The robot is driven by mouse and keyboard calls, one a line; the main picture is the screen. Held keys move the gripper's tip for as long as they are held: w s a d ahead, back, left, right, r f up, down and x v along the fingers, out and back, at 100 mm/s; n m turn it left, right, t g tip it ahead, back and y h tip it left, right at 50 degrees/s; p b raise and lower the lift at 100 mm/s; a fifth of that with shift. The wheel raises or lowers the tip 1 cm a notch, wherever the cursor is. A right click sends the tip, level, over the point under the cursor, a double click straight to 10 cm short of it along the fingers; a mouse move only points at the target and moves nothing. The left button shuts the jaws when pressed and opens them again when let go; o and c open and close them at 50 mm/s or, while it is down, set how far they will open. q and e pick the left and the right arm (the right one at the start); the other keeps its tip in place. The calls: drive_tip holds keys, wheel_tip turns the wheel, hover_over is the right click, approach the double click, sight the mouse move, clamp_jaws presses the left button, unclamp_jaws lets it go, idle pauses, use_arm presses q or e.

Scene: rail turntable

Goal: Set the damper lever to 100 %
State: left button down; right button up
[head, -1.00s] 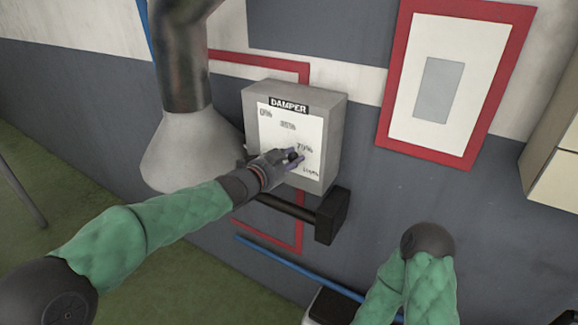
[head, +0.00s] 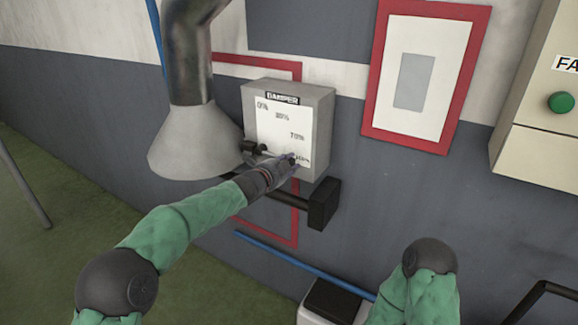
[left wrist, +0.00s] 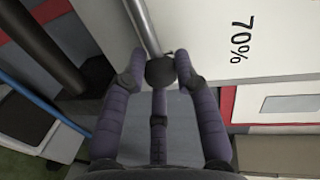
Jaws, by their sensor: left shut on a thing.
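The grey damper box (head: 322,125) is on the wall in the head view. Its white dial plate carries percent marks, and the 100 % mark (head: 306,158) is lowest at the right. The lever's pivot (head: 250,147) is at the plate's left side. My left gripper (head: 290,164) is at the plate's lower right, beside the 100 % mark, and partly hides the lever. In the left wrist view its fingers (left wrist: 158,75) are shut around the lever's black round knob (left wrist: 160,71), with the metal rod (left wrist: 142,25) running upward from it. My right gripper is out of view.
A metal duct with a flared hood (head: 195,145) stands left of the box. A black bar with a block end (head: 323,203) juts out below it. A red-framed panel (head: 376,75) and a beige cabinet with a green button (head: 561,102) are to the right.

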use_arm(q)
drive_tip(key=shift+f, duration=0.25)
drive_tip(key=c, duration=0.9)
unclamp_jaws()
drive_tip(key=shift+c, duration=0.2)
drive_tip(key=shift+r, duration=0.1)
drive_tip(key=v, duration=1.2)
